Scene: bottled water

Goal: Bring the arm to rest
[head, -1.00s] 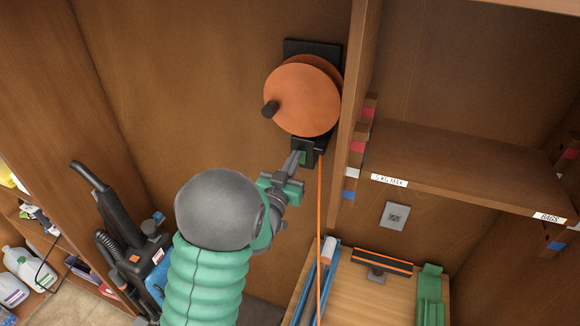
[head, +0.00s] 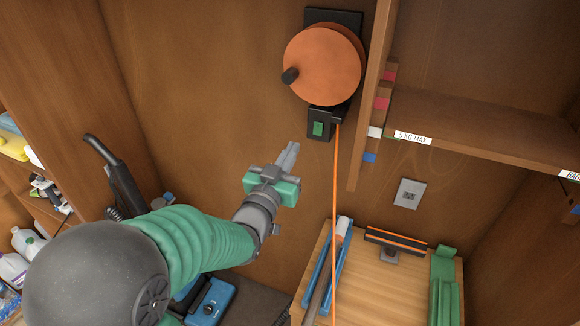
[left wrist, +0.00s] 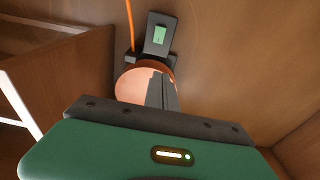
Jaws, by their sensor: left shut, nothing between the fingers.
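My left arm comes in from the lower left in the head view. Its green and grey gripper (head: 290,156) is shut and empty, with the fingers together and pointing up. It hangs clear of the back wall's orange cord reel (head: 322,65), below and left of it. A small black box with a green switch (head: 318,128) sits under the reel, a little above and right of the fingertips, apart from them. In the left wrist view the shut fingers (left wrist: 162,92) overlap the orange reel (left wrist: 132,84), and the green switch (left wrist: 160,35) shows above. My right gripper is not in view.
An orange cord (head: 336,220) hangs from the reel past a wooden worktop (head: 395,295). A shelf (head: 480,130) and its upright panel stand at the right. A black upright vacuum (head: 120,180) and bottles (head: 28,243) are at the left.

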